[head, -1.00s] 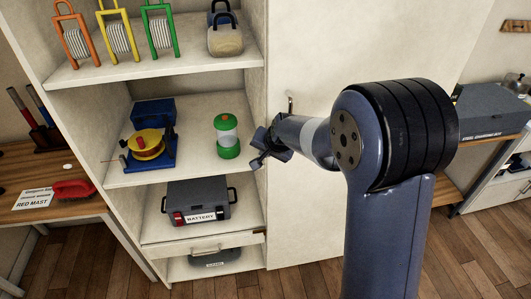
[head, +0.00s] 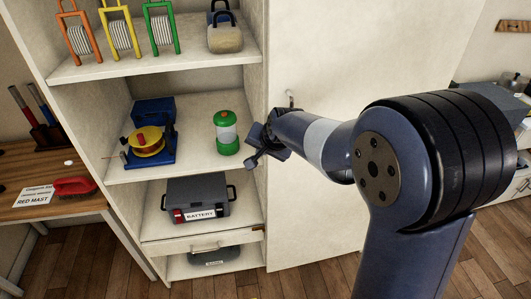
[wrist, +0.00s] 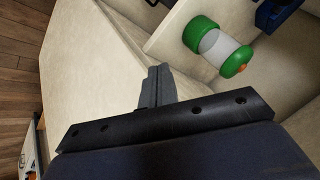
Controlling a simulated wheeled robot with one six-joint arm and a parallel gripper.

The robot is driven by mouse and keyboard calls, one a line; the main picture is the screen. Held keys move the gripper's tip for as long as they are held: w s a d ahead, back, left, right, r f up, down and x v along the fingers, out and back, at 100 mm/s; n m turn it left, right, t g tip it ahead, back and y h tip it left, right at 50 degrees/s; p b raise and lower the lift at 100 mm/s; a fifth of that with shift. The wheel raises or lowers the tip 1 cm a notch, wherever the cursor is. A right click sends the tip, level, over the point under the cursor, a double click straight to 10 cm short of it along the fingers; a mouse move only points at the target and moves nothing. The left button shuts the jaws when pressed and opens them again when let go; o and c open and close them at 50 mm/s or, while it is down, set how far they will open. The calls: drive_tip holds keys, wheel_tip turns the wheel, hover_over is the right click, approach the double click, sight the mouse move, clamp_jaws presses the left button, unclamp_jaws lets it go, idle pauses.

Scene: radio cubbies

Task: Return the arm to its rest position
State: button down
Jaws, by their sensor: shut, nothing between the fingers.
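My gripper (head: 254,151) is shut and empty. In the head view it hangs at the right edge of the cubby shelf, just right of a green-and-white lantern (head: 227,132), and looks apart from it. In the wrist view the closed fingers (wrist: 157,88) point past a pale panel, with the lantern (wrist: 217,45) beyond them at the upper right. My arm reaches in from the right side of the head view, bent at its large dark joint.
The cubby unit (head: 257,100) holds a yellow reel on a blue base (head: 149,144), a battery case (head: 197,199) and colored-frame spools above. A red brush (head: 74,186) lies on the left bench.

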drive_tip(key=shift+s+a+r, duration=0.25)
drive_tip(key=shift+s+r, duration=0.25)
drive_tip(key=shift+r, duration=0.2)
drive_tip(key=shift+s+a+r, duration=0.2)
drive_tip(key=shift+s+r, duration=0.35)
drive_tip(key=shift+r, duration=0.2)
drive_tip(key=shift+s+a+r, duration=0.25)
drive_tip(key=shift+s+r, duration=0.25)
drive_tip(key=shift+r, duration=0.2)
drive_tip(key=shift+w+f, duration=0.1)
drive_tip(key=shift+f, duration=0.05)
